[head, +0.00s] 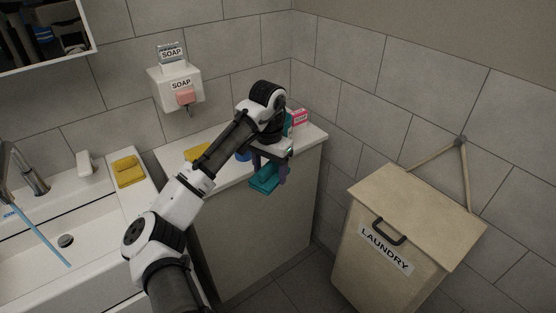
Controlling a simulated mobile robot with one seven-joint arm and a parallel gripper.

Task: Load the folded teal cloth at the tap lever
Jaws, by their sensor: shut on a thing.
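My gripper (268,173) is shut on the folded teal cloth (264,182). It holds the cloth in front of the counter's front edge, near the counter's right part. The tap (33,178) stands at the back of the sink on the far left, well away from my gripper. Its lever is small and hard to make out at this size. A second grey spout-like part with a blue stream shows at the left edge.
Yellow folded cloths lie on the sink's right ledge (128,171) and on the counter, partly behind my arm. A pink-and-white box (299,118) stands at the counter's back. A laundry bin (400,235) stands at the right, its lid closed. A soap dispenser (176,88) hangs on the wall.

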